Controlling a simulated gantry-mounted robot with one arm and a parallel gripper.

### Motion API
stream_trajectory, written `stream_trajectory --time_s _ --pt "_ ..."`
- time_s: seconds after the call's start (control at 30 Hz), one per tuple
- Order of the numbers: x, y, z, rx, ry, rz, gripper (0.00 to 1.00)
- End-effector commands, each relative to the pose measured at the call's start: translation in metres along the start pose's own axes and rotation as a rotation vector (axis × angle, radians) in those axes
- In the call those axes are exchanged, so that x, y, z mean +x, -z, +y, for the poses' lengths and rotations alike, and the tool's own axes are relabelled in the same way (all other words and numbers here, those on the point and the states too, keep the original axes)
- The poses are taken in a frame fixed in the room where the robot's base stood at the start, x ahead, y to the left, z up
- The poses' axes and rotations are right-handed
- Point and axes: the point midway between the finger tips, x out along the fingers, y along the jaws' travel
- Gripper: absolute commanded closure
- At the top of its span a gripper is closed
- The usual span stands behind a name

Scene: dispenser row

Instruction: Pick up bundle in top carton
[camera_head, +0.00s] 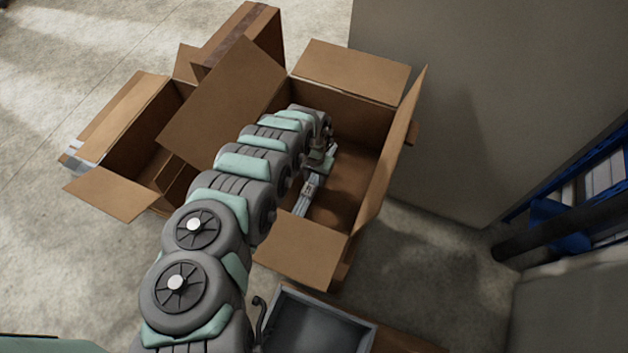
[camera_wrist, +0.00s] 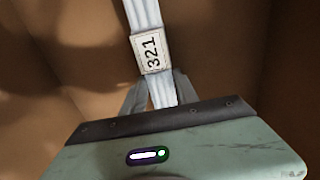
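The top carton (camera_head: 374,100) is the open brown cardboard box at the centre, with its flaps spread outward. My arm reaches down into it from the lower left. The bundle (camera_head: 308,196) is a narrow pale strip inside the carton, extending toward its near side. In the wrist view the bundle (camera_wrist: 145,17) carries a white label reading 321 and runs between my two grey fingers. My gripper (camera_head: 318,163) is inside the carton; in the wrist view its fingers (camera_wrist: 160,80) close in against both sides of the bundle with no clear gap. The gripper body hides the bundle's near end.
Another open carton (camera_head: 122,190) stands to the left. A grey tray (camera_head: 318,322) sits below the top carton. A large grey panel (camera_head: 455,110) rises at the right, with a blue rack (camera_head: 560,215) beyond it. The carton walls and flaps stand close around my arm.

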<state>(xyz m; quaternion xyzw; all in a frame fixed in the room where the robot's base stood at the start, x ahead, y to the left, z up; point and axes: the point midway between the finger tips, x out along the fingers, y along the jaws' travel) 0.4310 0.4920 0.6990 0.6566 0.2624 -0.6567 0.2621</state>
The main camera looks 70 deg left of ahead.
Motion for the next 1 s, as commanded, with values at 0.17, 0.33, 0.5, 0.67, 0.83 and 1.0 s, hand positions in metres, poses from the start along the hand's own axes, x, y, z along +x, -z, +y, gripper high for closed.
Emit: stream_trajectory --time_s 0.17,0.33,0.5,0.67,0.83,1.0 --pt "0.000 0.000 0.000 0.000 0.000 0.000 0.81" --pt "0.000 0.000 0.000 0.000 0.000 0.000 0.95" --pt "0.000 0.000 0.000 0.000 0.000 0.000 1.00" --pt "0.000 0.000 0.000 0.000 0.000 0.000 1.00" --pt "-0.002 0.000 0.000 0.000 0.000 0.000 1.00" --pt "-0.012 0.001 0.000 0.001 0.000 0.000 1.00"
